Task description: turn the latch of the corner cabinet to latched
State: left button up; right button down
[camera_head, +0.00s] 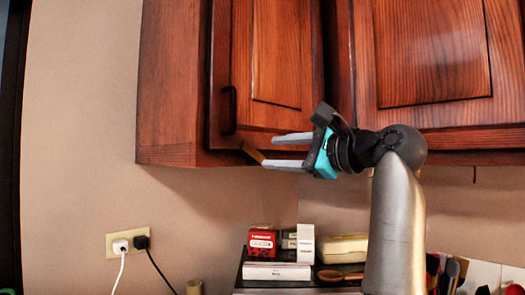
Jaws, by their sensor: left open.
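The corner cabinet (172,80) is dark reddish wood and hangs on the wall in the upper part of the view. Its narrow door (240,60) looks closed or nearly so; I cannot tell exactly. The latch (253,152) is a small light-brown tab at the door's lower edge, and it slants down to the right. My left gripper (277,151) is open and points left, one finger above the other. Its fingertips are close to the latch's right end; I cannot tell whether they touch it. My right gripper is out of view.
A dark handle (230,110) stands out from the narrow door. A wider cabinet door (430,55) is behind my arm. Below are a counter with a red box (262,243), a white box (277,271) and a cream case (343,248). The wall at left is clear above an outlet (127,243).

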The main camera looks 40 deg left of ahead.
aim_at(255, 153)
pick_arm(q)
jog(key=a, duration=0.4)
jog(key=shift+w+a, duration=0.2)
jog(key=shift+a, duration=0.2)
grip_shut()
